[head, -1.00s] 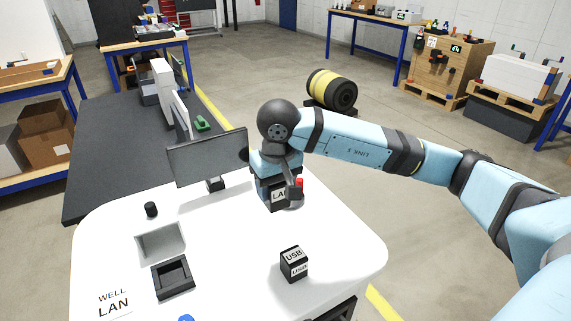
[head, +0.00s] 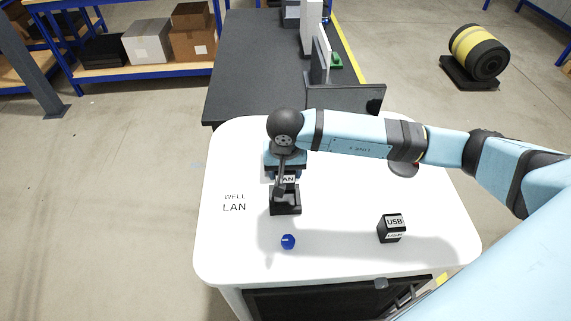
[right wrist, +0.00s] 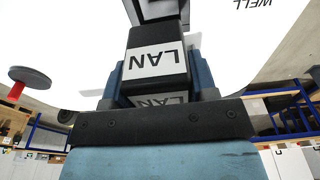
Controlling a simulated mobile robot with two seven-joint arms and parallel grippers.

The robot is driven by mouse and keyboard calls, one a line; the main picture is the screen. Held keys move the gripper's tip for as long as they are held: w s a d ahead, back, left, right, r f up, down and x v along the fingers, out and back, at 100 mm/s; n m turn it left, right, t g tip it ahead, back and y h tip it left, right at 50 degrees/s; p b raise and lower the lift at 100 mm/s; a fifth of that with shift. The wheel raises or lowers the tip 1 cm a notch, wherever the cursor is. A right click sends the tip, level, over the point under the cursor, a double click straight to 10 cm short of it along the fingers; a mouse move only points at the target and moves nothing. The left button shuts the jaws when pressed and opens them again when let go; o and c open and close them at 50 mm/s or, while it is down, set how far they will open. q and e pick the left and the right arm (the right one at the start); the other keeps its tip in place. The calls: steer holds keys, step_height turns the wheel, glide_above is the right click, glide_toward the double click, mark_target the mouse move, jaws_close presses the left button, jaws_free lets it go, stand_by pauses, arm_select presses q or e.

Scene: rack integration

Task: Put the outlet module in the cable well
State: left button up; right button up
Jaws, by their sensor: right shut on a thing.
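The outlet module (head: 288,179) is a dark block with a white LAN label, mostly hidden by the arm in the head view. My right gripper (head: 286,166) is shut on it. In the right wrist view the LAN module (right wrist: 157,50) sits between the blue fingers. The cable well (head: 285,210) is a black open box on the white table, directly below and in front of the module in the head view. The well also shows past the module in the right wrist view (right wrist: 155,8). I cannot tell whether the module touches it. My left gripper is not in view.
A black USB block (head: 391,228) stands to the right on the white table (head: 330,262). A small blue object (head: 288,241) lies in front of the well. "WELL LAN" is printed to its left. A grey disc (head: 403,169) shows behind my arm, near a dark monitor (head: 345,98).

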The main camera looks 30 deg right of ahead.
mark_target(285, 182)
steer(key=shift+f+b, duration=0.3)
steer(key=shift+b, duration=0.35)
step_height(285, 182, down, 4)
steer(key=b, duration=0.4)
steer(key=shift+f, duration=0.15)
step_height(285, 182, down, 3)
steer(key=b, duration=0.2)
steer(key=shift+r+b, duration=0.2)
steer(key=shift+b, duration=0.2)
steer(key=shift+f, duration=0.25)
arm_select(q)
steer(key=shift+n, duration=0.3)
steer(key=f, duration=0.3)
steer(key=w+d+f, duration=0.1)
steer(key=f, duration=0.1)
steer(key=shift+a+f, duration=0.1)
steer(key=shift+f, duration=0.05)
